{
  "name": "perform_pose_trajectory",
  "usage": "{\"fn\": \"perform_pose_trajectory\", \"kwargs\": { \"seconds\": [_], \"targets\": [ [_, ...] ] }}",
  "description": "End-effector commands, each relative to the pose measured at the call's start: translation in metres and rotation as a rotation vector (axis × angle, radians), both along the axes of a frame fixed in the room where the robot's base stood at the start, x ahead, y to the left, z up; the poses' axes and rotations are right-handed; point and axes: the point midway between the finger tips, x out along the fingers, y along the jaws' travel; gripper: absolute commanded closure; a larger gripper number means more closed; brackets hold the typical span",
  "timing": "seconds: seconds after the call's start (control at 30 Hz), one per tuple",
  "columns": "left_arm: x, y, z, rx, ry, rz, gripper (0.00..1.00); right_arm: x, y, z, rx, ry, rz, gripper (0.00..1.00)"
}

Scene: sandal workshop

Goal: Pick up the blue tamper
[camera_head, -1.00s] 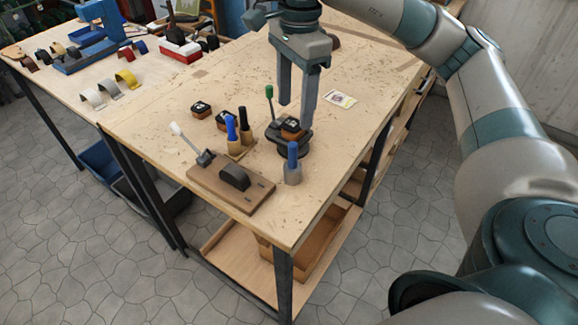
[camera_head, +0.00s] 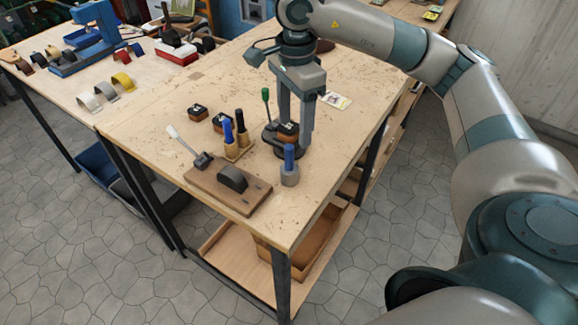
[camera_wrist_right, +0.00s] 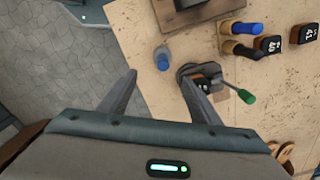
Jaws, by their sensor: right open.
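What looks like the blue tamper (camera_head: 289,163), a blue handle on a grey cylindrical base, stands upright near the table's right front edge. In the right wrist view it shows (camera_wrist_right: 162,59) just beyond the fingertips, roughly between them. My right gripper (camera_head: 295,131) is open and empty, pointing down behind the tamper and apart from it; its two fingers also show in the wrist view (camera_wrist_right: 158,80). Another blue-handled tool (camera_head: 229,133) stands beside a black-handled one in a small wooden holder to the left. My left gripper is not in view.
A dark press with a green-knobbed lever (camera_head: 267,97) and a small labelled block (camera_head: 287,131) is close to my right fingers. A wooden board with a white-tipped lever (camera_head: 215,187) lies left. Two labelled blocks (camera_head: 197,111) sit behind. The table's left middle is clear.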

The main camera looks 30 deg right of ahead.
Motion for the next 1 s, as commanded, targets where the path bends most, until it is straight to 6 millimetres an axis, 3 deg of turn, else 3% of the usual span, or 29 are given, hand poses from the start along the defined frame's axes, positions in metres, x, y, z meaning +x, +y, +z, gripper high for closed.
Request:
{"fn": "perform_pose_trajectory", "kwargs": {
  "seconds": [0.4, 1.0],
  "targets": [
    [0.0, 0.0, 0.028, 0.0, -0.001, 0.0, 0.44, 0.0, 0.001, -0.064, 0.0, 0.002, -0.002, 0.43],
    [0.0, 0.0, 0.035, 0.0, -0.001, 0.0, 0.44, 0.001, 0.003, -0.074, 0.001, 0.0, 0.0, 0.43]
  ]
}}
